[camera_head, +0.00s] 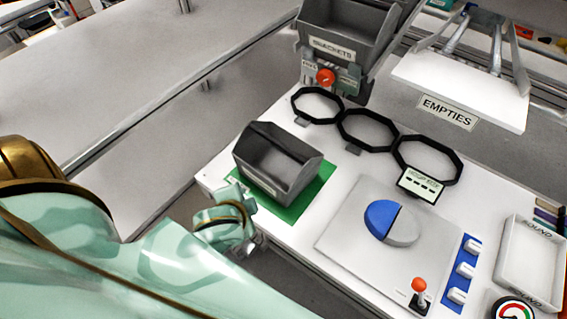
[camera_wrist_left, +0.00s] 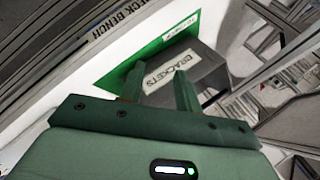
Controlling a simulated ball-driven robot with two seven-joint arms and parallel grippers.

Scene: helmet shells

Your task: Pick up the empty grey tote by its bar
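The grey tote (camera_head: 262,178) stands on a green mat (camera_head: 315,197) at the left end of the white bench. Its inside looks empty, and a dark bar spans its top. In the left wrist view the tote (camera_wrist_left: 205,68) shows a BRACKETS label, partly behind my fingers. My left gripper (camera_wrist_left: 158,78) is open, its two green fingers apart with nothing gripped between them. In the head view my left wrist is just in front of and left of the tote; the fingers are not clear there. My right gripper is not in view.
Another grey tote (camera_head: 345,32) labelled BRACKETS stands at the back. A white EMPTIES shelf (camera_head: 465,88) is at upper right. Black octagonal rings (camera_head: 366,131), a board with a blue and grey disc (camera_head: 380,218) and a white tray (camera_head: 531,262) occupy the bench.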

